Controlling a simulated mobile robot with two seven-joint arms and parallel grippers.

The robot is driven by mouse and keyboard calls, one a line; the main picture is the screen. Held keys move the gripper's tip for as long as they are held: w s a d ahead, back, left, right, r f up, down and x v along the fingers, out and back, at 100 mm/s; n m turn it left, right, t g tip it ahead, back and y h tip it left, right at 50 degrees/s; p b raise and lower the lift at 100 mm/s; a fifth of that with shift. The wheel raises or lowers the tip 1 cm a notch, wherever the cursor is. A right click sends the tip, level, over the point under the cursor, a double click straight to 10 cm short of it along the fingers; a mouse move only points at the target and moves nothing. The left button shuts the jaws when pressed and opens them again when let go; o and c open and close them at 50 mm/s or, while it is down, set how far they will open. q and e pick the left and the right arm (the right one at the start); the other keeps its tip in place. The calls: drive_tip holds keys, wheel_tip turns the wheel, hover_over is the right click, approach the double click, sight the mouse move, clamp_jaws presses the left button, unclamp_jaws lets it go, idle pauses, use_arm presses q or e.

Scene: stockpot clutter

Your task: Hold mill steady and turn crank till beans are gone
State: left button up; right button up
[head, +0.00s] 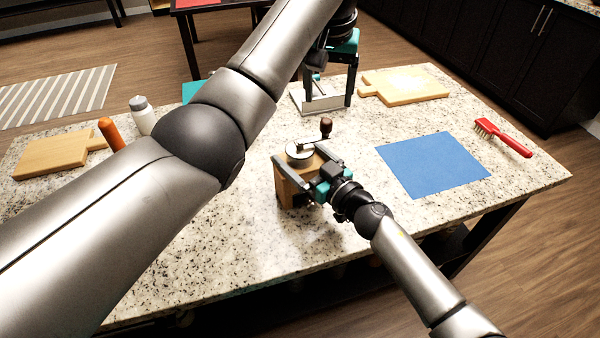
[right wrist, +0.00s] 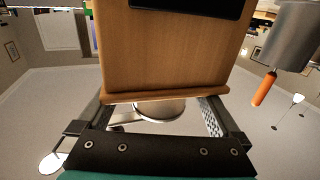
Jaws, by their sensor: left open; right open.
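The mill (head: 284,188) is a wooden box with a round pale metal top, standing on the granite table. Its crank ends in a dark brown knob (head: 326,128) at the back right of the top. My right gripper (head: 300,172) is open at the mill's upper part, one finger on each side. In the right wrist view the mill's wooden body (right wrist: 172,50) rises between the spread fingers; firm contact cannot be told. My left gripper (head: 328,100) is open, pointing down behind the mill and apart from the crank. The beans are not visible.
A blue mat (head: 434,165) lies right of the mill, with a red brush (head: 503,138) beyond. Cutting boards (head: 405,85) lie at the back right and left (head: 55,154). A white bottle (head: 142,115) and a carrot-like orange item (head: 111,134) stand left. My left arm covers the middle left.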

drive_tip(key=v, duration=1.2)
use_arm(q)
drive_tip(key=shift+s, duration=0.1)
use_arm(e)
drive_tip(key=shift+s+d, duration=0.1)
drive_tip(key=shift+d, duration=0.05)
